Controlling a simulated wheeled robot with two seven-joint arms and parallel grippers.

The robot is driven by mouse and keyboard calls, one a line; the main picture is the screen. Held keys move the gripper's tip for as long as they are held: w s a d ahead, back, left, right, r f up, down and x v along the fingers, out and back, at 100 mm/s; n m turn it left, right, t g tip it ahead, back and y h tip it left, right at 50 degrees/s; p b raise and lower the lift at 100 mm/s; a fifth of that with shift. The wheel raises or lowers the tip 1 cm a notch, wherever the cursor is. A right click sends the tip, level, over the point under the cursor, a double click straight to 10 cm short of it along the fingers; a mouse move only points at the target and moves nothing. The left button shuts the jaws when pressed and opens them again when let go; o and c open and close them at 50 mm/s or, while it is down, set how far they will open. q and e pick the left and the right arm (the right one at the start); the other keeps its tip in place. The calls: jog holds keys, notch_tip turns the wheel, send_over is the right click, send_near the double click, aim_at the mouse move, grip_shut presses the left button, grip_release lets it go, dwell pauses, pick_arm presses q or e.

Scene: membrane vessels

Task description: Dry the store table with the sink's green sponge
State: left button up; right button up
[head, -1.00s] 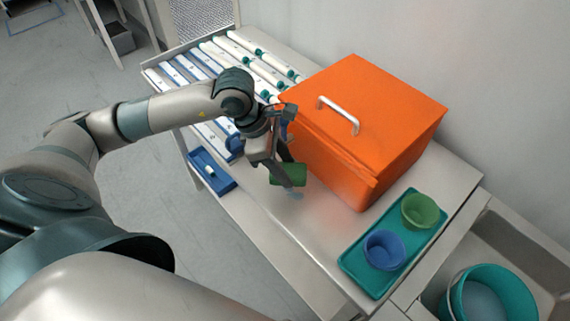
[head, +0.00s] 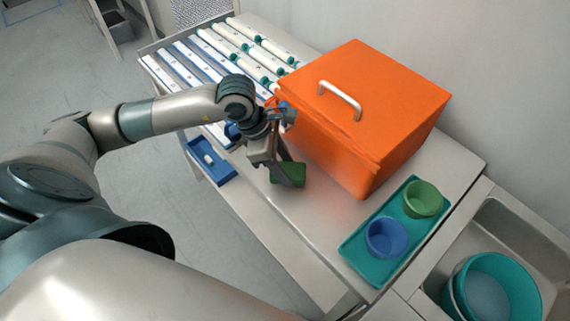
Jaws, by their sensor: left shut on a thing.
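The store table (head: 322,222) is a light-coloured bench running from the upper left to the lower right. My left gripper (head: 286,180) points down over its front part, shut on the green sponge (head: 288,174). The sponge is low at the table top, just in front of the orange box; I cannot tell for sure whether it touches the surface. The gripper's fingers hide part of it. No wet patch shows on the bare table around the sponge; the spot under it is hidden. My right gripper is out of view.
A big orange box (head: 385,105) with a white handle stands behind the sponge. A teal tray (head: 354,253) holds a blue bowl (head: 386,238) and a green bowl (head: 423,199). White tubes lie at the far left. The sink (head: 530,235) at lower right holds a teal bucket (head: 495,290).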

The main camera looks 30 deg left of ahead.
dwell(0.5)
pick_arm(q)
jog(key=shift+f+b, duration=0.95)
jog(key=shift+b, duration=0.1)
